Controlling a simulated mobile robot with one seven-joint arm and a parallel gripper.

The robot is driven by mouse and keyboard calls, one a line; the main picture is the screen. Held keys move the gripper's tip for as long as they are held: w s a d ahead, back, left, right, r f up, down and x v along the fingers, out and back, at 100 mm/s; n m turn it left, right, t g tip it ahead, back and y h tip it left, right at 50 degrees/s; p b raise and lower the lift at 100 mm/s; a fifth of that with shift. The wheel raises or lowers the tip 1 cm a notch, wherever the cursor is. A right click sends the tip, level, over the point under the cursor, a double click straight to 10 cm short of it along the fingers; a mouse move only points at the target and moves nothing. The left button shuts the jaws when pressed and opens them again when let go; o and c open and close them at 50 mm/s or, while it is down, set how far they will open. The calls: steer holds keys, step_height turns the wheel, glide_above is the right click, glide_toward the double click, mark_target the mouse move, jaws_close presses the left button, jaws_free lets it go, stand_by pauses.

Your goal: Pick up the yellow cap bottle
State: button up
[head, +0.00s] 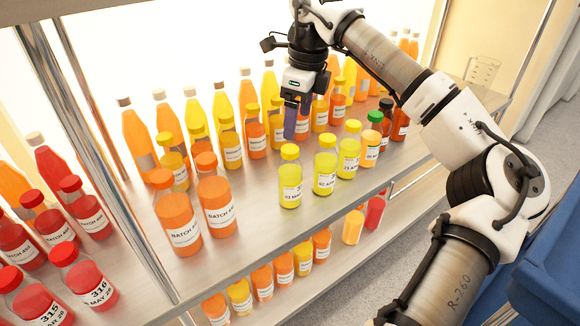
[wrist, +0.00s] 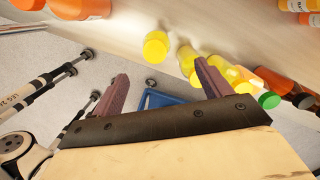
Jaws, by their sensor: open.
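Three bottles of yellow juice with yellow caps stand in a slanting row near the shelf's front edge: a nearest one (head: 290,178), a middle one (head: 325,167) and a far one (head: 349,152). My gripper (head: 296,122) is above the shelf, behind and above this row, apart from the bottles. Its jaws (wrist: 162,70) are open and empty in the wrist view. A yellow cap (wrist: 157,46) shows there between the finger directions, beyond the tips. More yellow caps (wrist: 186,57) are near the right finger. Several back-row bottles are partly hidden by my gripper.
Two large orange bottles (head: 178,215) stand left of the yellow row. A green-capped bottle (head: 373,138) stands right of it. Tall bottles (head: 140,138) line the back. Red bottles (head: 85,275) fill the left bay beyond a metal post (head: 130,190). A lower shelf holds more bottles (head: 262,283).

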mark_target(293, 149)
steer(key=f, duration=0.5)
steer(key=a+f+b, duration=0.1)
steer(key=f, duration=0.2)
steer(key=shift+f, duration=0.2)
steer(key=f, duration=0.5)
steer(key=shift+s+a+b, duration=0.15)
steer(key=shift+a+b, duration=0.1)
steer(key=shift+b, duration=0.05)
steer(key=c, duration=1.2)
